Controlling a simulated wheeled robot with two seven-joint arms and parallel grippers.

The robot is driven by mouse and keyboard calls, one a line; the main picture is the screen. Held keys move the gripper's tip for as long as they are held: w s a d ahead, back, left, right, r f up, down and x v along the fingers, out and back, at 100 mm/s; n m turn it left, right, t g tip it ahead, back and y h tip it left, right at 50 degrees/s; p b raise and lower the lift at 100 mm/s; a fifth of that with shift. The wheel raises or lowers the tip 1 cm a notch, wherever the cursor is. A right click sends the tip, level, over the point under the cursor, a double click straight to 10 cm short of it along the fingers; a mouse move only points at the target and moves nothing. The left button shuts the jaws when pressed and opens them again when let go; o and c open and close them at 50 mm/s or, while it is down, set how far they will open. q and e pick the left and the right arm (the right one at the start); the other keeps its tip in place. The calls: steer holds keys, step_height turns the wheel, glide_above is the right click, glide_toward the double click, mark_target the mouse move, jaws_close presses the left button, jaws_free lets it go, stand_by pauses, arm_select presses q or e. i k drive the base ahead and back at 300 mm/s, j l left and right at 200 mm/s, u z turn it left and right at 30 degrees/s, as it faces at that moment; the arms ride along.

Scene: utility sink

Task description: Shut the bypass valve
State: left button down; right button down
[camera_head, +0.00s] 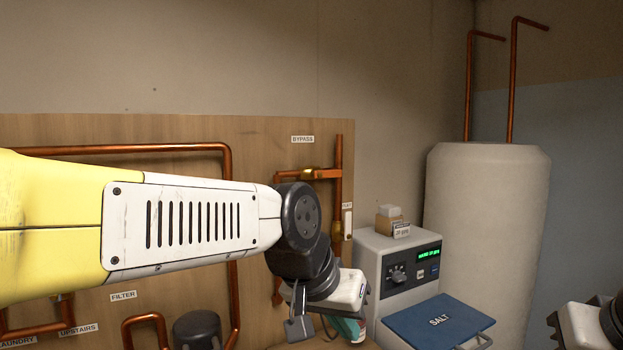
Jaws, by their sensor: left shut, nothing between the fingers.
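The bypass valve (311,174) is a brass fitting on a copper pipe, on the wooden board just below the BYPASS label (302,139). An orange-brown part runs sideways from it, roughly level, toward an upright copper pipe; I cannot tell clearly whether this is the lever or pipe. My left arm crosses the view from the left, below the valve. My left gripper (318,312) hangs below and apart from the valve, shut and empty, its fingers only partly clear. My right gripper (582,325) is cut off at the lower right corner; its fingers cannot be made out.
A grey softener unit (372,262) with a green display and blue SALT lid (438,320) stands right of my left gripper. A pale tank (487,200) stands behind it. Copper pipes and a FILTER label (123,296) are on the board. A teal object (350,329) is partly hidden by my gripper.

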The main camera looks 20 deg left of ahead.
mark_target(330, 174)
steer(key=u, duration=0.8)
